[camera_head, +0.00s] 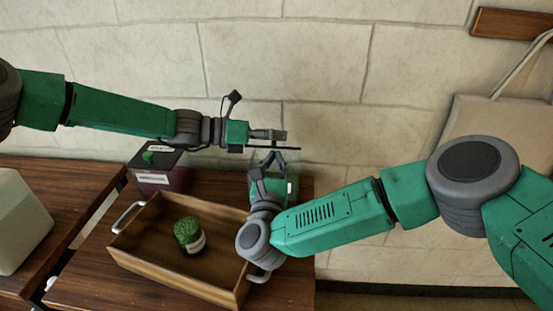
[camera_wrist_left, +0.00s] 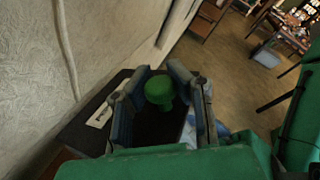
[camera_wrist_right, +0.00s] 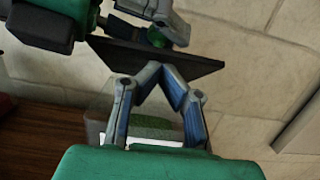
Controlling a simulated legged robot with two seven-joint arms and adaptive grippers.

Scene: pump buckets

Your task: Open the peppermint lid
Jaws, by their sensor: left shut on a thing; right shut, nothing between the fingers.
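My left gripper (camera_head: 278,134) is shut on the green knob (camera_wrist_left: 160,90) of a dark square lid (camera_head: 274,147). The lid is seen nearly edge-on above a clear container (camera_head: 291,172) with green contents and a white label. In the right wrist view the lid (camera_wrist_right: 190,64) is apart from the container (camera_wrist_right: 97,127), with a gap between them. My right gripper (camera_head: 268,158) is shut and empty, just below the lid and in front of the container. Its fingertips (camera_wrist_right: 163,72) look close to the lid's underside; contact cannot be told. The container is partly hidden by my right gripper.
A second container (camera_head: 165,178) with purple contents, a dark lid and a green knob stands to the left. A wooden tray (camera_head: 185,276) with metal handles holds a green jar (camera_head: 189,235) in front. A stone wall (camera_head: 300,60) is close behind.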

